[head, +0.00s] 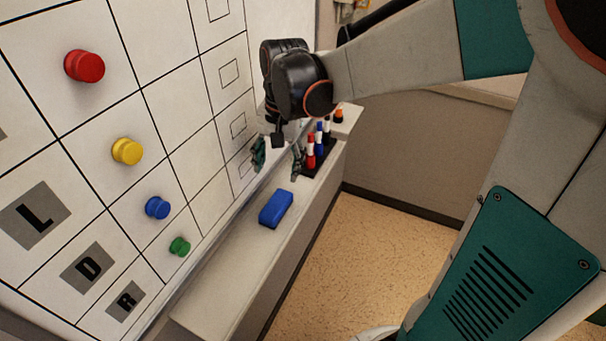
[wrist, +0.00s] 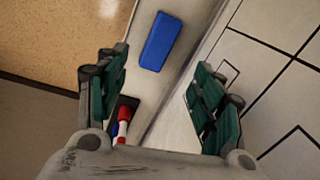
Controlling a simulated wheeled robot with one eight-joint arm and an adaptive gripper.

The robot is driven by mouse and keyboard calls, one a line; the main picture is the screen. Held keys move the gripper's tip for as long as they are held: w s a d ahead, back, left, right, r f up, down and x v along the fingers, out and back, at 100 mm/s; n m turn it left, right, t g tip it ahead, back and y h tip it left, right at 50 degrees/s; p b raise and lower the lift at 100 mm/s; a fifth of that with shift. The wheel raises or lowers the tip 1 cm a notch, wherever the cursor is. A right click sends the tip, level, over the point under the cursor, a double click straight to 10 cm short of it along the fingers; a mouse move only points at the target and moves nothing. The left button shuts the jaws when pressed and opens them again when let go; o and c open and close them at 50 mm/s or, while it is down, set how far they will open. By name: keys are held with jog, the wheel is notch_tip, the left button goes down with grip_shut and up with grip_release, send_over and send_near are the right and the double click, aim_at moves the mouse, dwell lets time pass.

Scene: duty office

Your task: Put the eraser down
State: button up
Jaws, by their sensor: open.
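The blue eraser (head: 276,207) lies on the pale ledge (head: 225,270) below the whiteboard. It also shows in the wrist view (wrist: 160,41), beyond my fingertips and apart from them. My gripper (head: 278,158) is above the ledge, farther along it than the eraser, close to the board. In the wrist view my gripper (wrist: 158,82) has its green fingers wide apart with nothing between them.
A dark holder with red, blue and black markers (head: 311,150) stands on the ledge beside my gripper. Red, yellow, blue and green magnets (head: 127,151) sit on the gridded whiteboard (head: 190,100). The ledge in front of the eraser is clear.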

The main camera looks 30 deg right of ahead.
jog(key=s+a+r+n+t, duration=0.1)
jog(key=s+r+n+t, duration=0.1)
jog(key=s, duration=0.5)
jog(key=s+a+r+n+t+h, duration=0.1)
jog(key=s+r+n+t, duration=0.1)
jog(key=s+n+t, duration=0.2)
jog(key=s+n, duration=0.2)
jog(key=shift+s+r+n, duration=0.3)
jog(key=shift+s+r, duration=0.05)
